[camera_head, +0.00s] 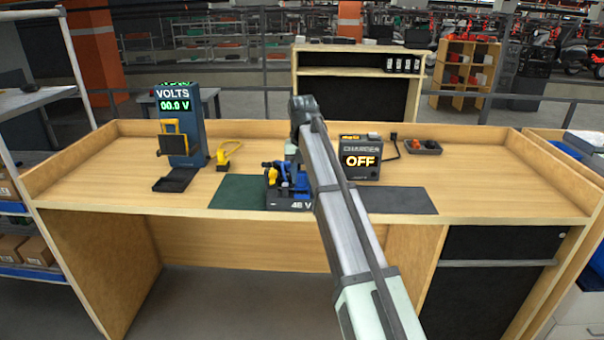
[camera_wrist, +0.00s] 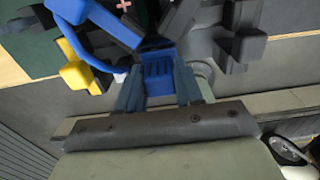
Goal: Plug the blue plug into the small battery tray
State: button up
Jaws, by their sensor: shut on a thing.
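The blue plug (camera_wrist: 158,75) is a ribbed block held between the two fingers of my gripper (camera_wrist: 158,88) in the wrist view. The gripper is shut on it. A blue cable (camera_wrist: 88,52) loops at the left. In the head view my arm partly covers a small dark battery unit marked "48 V" (camera_head: 300,206), with blue and yellow parts on it. It stands at the front of the bench, and I take it for the battery tray. The plug's far end is hidden, so I cannot tell whether it is seated in a socket.
A yellow connector (camera_wrist: 76,70) is left of the plug. A charger reading "OFF" (camera_head: 361,160) stands to the right, with a small grey tray (camera_head: 424,148) beyond it. A voltmeter reading 00.0 V (camera_head: 175,98) stands at left. Bare wood lies at the bench's right side.

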jog(key=shift+f, duration=0.5)
jog(key=o, duration=1.2)
notch_tip(320, 180, up, 12)
jog(key=shift+f, duration=0.1)
